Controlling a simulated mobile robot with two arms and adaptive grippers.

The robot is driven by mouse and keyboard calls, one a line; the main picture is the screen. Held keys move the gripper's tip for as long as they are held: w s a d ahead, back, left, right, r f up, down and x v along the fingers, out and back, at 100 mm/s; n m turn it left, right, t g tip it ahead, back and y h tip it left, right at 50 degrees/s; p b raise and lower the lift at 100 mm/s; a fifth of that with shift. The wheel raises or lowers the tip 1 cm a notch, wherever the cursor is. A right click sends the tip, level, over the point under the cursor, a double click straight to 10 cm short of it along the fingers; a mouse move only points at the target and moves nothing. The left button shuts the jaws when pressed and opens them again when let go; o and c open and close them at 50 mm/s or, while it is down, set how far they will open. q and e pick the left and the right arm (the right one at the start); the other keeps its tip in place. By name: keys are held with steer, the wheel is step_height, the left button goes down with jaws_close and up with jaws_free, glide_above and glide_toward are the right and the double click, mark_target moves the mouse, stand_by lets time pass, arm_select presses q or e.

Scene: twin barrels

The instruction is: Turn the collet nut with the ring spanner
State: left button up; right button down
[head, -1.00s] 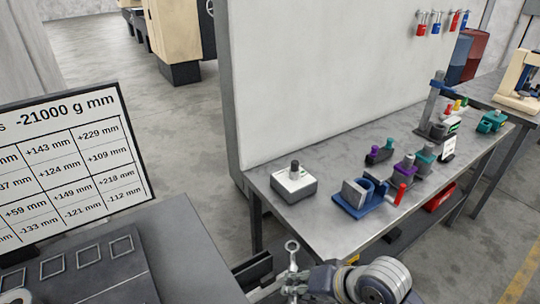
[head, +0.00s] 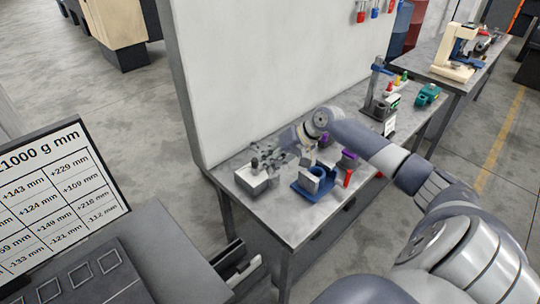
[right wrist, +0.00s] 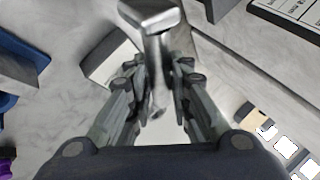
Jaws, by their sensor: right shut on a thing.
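The ring spanner (right wrist: 157,50) is a shiny metal bar in the right wrist view. In the head view, my right gripper (head: 266,162) is above the pale-topped grey block (head: 252,183) at the near left of the bench. The collet nut on this block is hidden or cannot be told apart from the fingers. Whether the spanner touches the nut cannot be told. My left gripper is not in view.
A blue holder (head: 308,186) stands just right of the block, with purple-topped pieces and a red piece (head: 348,178) beyond. A tall blue-topped stand (head: 378,85) is farther along the bench (head: 288,224). A wall panel (head: 260,70) rises behind. The bench front is clear.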

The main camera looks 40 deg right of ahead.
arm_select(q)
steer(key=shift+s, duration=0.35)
arm_select(e)
steer(key=shift+r, duration=0.1)
steer(key=shift+s+r+p, duration=0.1)
steer(key=shift+r+p, duration=0.05)
steer(key=shift+p, duration=0.4)
arm_select(q)
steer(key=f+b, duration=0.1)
steer(key=b, duration=0.1)
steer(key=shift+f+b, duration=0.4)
arm_select(e)
step_height(320, 180, down, 6)
steer(key=shift+r, duration=0.15)
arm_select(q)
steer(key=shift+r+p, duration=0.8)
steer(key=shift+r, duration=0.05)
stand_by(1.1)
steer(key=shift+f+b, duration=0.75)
arm_select(e)
steer(key=shift+f, duration=1.25)
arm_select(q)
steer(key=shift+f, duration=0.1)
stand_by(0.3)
